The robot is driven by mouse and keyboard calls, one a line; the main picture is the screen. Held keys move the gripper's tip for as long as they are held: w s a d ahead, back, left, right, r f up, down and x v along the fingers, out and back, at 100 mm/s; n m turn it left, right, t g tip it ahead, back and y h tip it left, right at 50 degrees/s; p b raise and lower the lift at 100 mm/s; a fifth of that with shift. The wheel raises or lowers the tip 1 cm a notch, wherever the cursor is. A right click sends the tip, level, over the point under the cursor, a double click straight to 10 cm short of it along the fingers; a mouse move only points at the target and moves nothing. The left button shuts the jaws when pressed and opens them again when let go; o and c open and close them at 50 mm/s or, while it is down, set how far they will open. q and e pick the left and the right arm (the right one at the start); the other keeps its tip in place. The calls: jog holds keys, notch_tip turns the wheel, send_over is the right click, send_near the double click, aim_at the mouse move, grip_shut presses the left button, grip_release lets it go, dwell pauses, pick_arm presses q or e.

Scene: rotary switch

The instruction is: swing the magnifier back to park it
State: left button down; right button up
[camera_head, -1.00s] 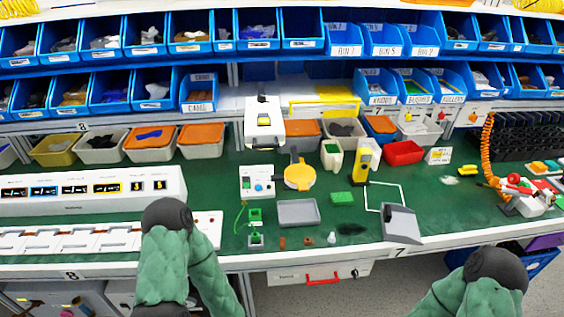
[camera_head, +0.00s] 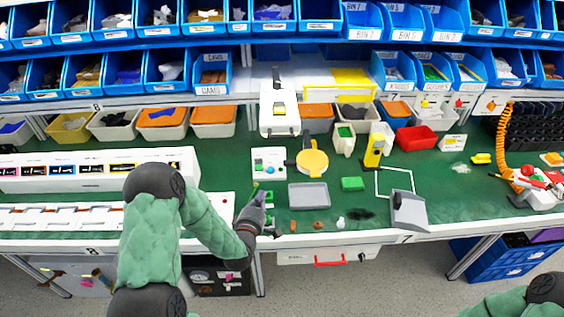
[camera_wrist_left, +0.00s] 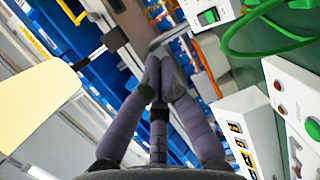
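A round yellow disc (camera_head: 312,161) with a small yellow tab and a dark bracket stands on the green bench, probably the magnifier. I cannot make out a lens. My left gripper (camera_head: 259,198) is low and left of it, apart from it, above the small green blocks near the bench's front edge. In the left wrist view, the grey fingers (camera_wrist_left: 160,62) come together at the tips with nothing seen between them. The disc cannot be made out in that view. Only part of my right arm shows at the bottom right; its gripper is out of view.
A white control box (camera_head: 269,162) with buttons stands just left of the disc, and a white upright device (camera_head: 279,110) behind it. A grey tray (camera_head: 308,195) lies in front. A yellow tool (camera_head: 374,150) stands to the right. A green cable (camera_wrist_left: 270,45) loops near the left wrist.

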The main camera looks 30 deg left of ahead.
pick_arm(q)
jog(key=w+a+r+n+b, duration=0.1)
jog(key=w+r, duration=0.1)
jog(key=w, duration=1)
jog(key=shift+r+t+y, duration=0.3)
jog(key=shift+r+t, duration=0.05)
jog(key=shift+t, duration=0.05)
jog(key=shift+d+b, duration=0.1)
jog(key=shift+b, duration=0.2)
